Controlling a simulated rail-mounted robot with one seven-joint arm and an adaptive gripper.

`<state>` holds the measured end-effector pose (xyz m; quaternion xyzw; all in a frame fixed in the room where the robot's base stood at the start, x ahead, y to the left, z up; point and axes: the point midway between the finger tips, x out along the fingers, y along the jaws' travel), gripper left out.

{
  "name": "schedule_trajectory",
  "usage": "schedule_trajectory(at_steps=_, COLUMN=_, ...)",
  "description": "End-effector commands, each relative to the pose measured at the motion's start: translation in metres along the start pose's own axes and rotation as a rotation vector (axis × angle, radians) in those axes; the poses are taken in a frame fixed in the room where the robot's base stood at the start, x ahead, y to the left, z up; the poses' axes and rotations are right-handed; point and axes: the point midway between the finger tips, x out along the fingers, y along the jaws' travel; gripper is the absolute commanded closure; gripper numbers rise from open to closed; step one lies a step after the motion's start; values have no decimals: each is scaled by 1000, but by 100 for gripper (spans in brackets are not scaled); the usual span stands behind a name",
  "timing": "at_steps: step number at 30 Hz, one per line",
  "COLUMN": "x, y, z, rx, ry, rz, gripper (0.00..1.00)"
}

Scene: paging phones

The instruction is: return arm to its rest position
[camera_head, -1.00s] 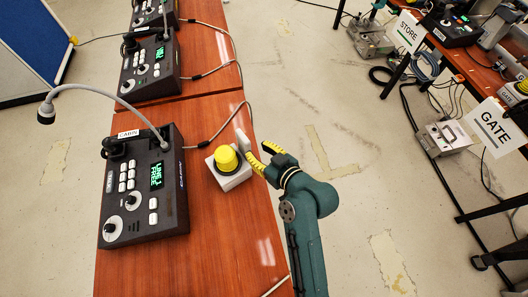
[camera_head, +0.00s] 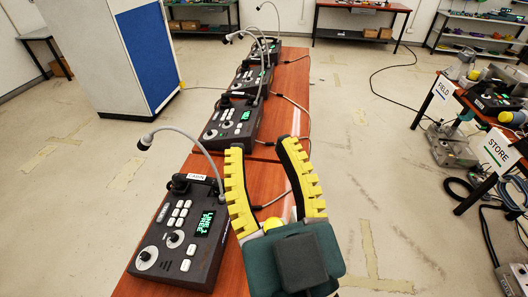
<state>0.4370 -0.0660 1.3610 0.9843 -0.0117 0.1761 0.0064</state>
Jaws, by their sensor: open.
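My gripper (camera_head: 261,148) is large in the lower middle of the head view, its two yellow ridged fingers spread apart and pointing away from me. Nothing is between them in its grasp.
More paging consoles (camera_head: 231,122) with gooseneck microphones line the table beyond. A blue and white partition (camera_head: 150,50) stands at the left. A right-hand table carries FIELD (camera_head: 445,86) and STORE (camera_head: 496,150) signs and equipment. Open floor (camera_head: 375,150) lies between the tables.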

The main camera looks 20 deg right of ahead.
Motion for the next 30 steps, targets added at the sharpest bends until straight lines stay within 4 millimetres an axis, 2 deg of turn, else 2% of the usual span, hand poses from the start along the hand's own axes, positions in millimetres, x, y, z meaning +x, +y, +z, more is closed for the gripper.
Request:
schedule_trajectory(at_steps=9, x=-1, y=0, z=-4, rx=4, ry=9, rz=2, gripper=63)
schedule_trajectory(at_steps=13, x=9, y=0, z=-31, rx=5, ry=9, rz=2, gripper=63)
schedule_trajectory(at_steps=17, x=27, y=1, z=-81, rx=7, ry=9, rz=2, gripper=63)
schedule_trajectory(at_steps=21, x=50, y=1, z=-142, rx=10, ry=9, rz=3, gripper=63)
schedule_trajectory(at_steps=30, x=95, y=3, z=-264, rx=17, ry=8, rz=3, gripper=63)
